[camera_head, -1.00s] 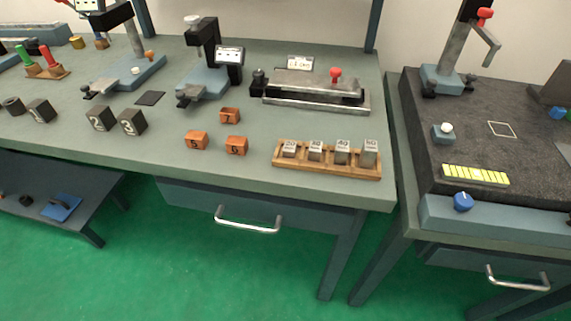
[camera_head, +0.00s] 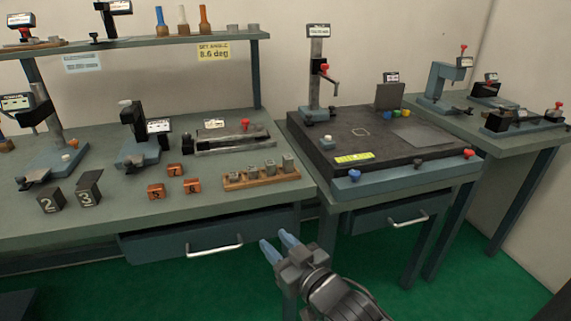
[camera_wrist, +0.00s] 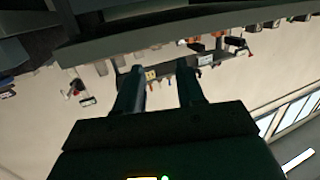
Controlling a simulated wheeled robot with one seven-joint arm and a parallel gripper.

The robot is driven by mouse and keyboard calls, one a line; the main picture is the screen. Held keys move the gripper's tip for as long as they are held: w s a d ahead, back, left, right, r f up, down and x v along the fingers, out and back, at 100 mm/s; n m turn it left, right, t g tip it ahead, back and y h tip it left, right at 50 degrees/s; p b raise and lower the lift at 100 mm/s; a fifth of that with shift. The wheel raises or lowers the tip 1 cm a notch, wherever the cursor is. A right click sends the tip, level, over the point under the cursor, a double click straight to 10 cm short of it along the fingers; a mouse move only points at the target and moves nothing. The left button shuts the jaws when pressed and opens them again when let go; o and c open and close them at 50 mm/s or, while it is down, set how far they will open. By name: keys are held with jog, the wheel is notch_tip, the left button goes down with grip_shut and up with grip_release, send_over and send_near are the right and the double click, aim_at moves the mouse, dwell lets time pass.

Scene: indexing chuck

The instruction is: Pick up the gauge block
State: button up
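Several grey metal gauge blocks (camera_head: 270,167) stand upright in a row in a wooden holder (camera_head: 262,181) near the front right corner of the left bench. Their labels are too small to read now. My gripper (camera_head: 274,238) is low in front of the bench, below the holder and apart from it. Its two blue fingers are parted with nothing between them. In the wrist view my gripper (camera_wrist: 160,78) also shows a clear gap, facing a tilted view of shelf and wall.
Orange numbered blocks (camera_head: 175,170) and dark numbered blocks (camera_head: 88,187) stand left of the holder. A sine-bar-like metal fixture (camera_head: 222,138) lies behind it. A drawer handle (camera_head: 215,247) sticks out left of my gripper. A dark surface plate (camera_head: 385,135) stands to the right.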

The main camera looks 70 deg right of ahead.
jog(key=w+d+r+m+g+h, duration=0.1)
jog(key=w+d+r+m+h, duration=0.15)
jog(key=d, duration=0.65)
jog(key=m+g+h, duration=0.2)
jog(key=h, duration=0.1)
send_near(289, 160)
jog(key=shift+n+y, duration=0.25)
jog(key=x, duration=0.5)
jog(key=shift+r, duration=0.1)
jog(key=p+x, duration=0.1)
jog(key=x, duration=0.1)
jog(key=shift+w+d+r, duration=0.1)
jog(key=shift+d+r, duration=0.1)
jog(key=shift+d, duration=0.1)
jog(key=shift+f+p+x, duration=0.2)
jog(key=shift+p+x, duration=0.65)
jog(key=shift+x, duration=1.85)
jog(key=shift+c, duration=0.3)
grip_shut()
